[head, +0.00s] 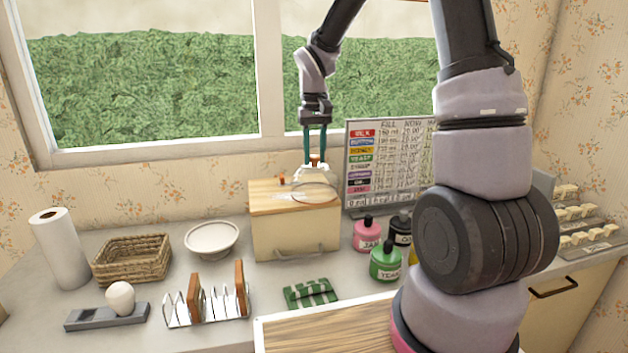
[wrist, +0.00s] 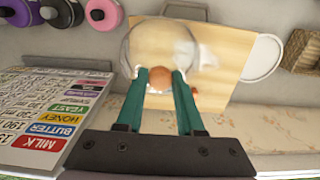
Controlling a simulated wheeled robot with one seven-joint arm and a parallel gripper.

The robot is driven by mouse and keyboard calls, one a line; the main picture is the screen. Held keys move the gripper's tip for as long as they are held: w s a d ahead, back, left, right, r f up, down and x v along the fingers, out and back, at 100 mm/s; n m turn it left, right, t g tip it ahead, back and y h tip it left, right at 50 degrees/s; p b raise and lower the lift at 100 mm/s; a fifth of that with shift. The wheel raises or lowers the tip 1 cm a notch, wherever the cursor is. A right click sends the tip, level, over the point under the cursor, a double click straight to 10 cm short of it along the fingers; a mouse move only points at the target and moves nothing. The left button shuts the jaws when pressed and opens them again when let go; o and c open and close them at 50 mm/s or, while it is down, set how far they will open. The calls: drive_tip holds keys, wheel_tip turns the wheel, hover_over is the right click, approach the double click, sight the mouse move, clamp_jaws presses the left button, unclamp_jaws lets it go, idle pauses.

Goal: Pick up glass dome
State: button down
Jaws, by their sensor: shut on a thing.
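The glass dome (head: 315,190) is clear, with a brownish-orange knob on top. It is over the wooden lid of a cream box, near the window. I cannot tell whether its rim touches the lid. My gripper (head: 316,157) points down from above, its teal fingers shut on the knob. In the wrist view the dome (wrist: 139,48) shows as a clear round outline beyond the fingertips. There my gripper (wrist: 161,78) has the knob between its fingers. The fingers hide part of the dome's near side.
The cream box (head: 295,232) stands on the counter against the window wall. A label board (head: 388,165) stands close to its right, with several bottles (head: 386,262) in front. A white bowl (head: 211,239) and a wicker basket (head: 133,260) are to the left. A toast rack (head: 206,303) is in front.

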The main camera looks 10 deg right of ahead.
drive_tip(key=shift+r, duration=4)
